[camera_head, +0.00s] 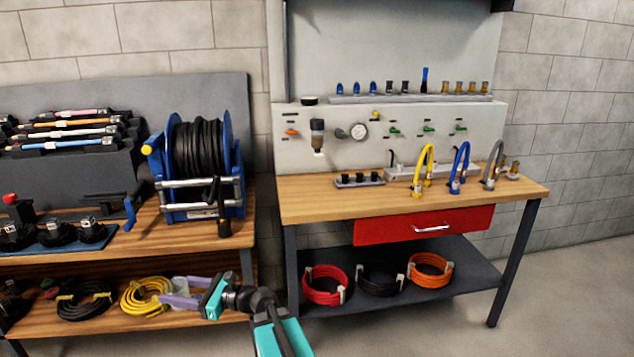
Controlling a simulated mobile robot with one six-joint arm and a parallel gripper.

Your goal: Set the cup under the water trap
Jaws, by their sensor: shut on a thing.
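The water trap (318,134) is a dark-topped fitting with a brownish bowl and a pale lower end, mounted on the white back panel above the right bench. My gripper (170,292) has purple fingers and is at the lower left, far below and left of the trap. In the picture its fingertips overlap the right side of a yellow hose coil (136,299) on the lower shelf. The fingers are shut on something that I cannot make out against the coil. I cannot pick out the cup with certainty.
The wooden benchtop (300,190) is clear under the trap. A black socket tray (359,180) stands right of that spot. A red drawer (423,226) hangs below. A blue hose reel (200,165) stands on the left bench (180,235), with a gap between the benches.

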